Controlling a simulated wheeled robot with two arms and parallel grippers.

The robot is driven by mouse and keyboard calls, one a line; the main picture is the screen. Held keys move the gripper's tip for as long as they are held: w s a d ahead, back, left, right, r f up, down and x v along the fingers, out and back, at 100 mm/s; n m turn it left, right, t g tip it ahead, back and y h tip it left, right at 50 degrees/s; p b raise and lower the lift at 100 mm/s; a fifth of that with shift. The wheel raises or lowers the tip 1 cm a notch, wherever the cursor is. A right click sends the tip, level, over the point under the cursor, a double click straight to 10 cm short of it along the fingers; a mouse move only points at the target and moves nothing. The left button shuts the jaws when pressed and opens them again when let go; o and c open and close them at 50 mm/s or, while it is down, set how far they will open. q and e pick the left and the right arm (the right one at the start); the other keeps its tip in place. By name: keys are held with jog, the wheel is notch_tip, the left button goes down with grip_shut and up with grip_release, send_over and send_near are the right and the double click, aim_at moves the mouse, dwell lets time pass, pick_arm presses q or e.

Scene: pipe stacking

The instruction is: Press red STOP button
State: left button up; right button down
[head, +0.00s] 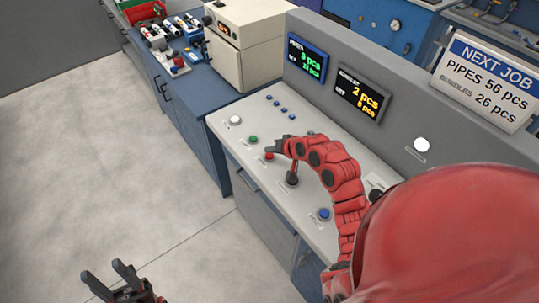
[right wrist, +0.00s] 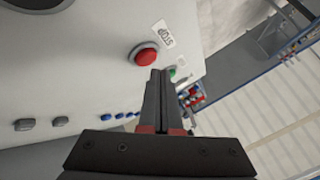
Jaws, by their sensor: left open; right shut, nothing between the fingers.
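The red STOP button (head: 269,156) sits on the grey control panel (head: 265,190), between a green button (head: 253,139) and a black joystick (head: 292,178). In the right wrist view the red button (right wrist: 146,54) stands beside its STOP label (right wrist: 163,34). My right gripper (head: 276,146) is shut and empty, its tips close to the red button. In the right wrist view its fingertips (right wrist: 160,72) lie just below and right of the button; I cannot tell whether they touch it. My left gripper (head: 103,277) is open and empty, low over the floor at left.
A white button (head: 235,121), small blue buttons (head: 277,104) and a larger blue button (head: 323,214) are on the panel. Two displays (head: 307,60) and a NEXT JOB sign (head: 487,80) stand behind. A blue workbench (head: 180,95) is at the back left. The left floor is clear.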

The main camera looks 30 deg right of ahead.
aim_at(271, 157)
jog(key=shift+f, duration=0.1)
jog(key=shift+f, duration=0.3)
jog(key=shift+f+b, duration=0.35)
jog(key=shift+f, duration=0.1)
dwell(0.7)
jog(key=shift+r, duration=0.1)
jog(key=shift+r+p, duration=0.6)
jog(key=shift+r, duration=0.15)
jog(key=shift+r+p, duration=1.8)
jog(key=shift+r, duration=0.75)
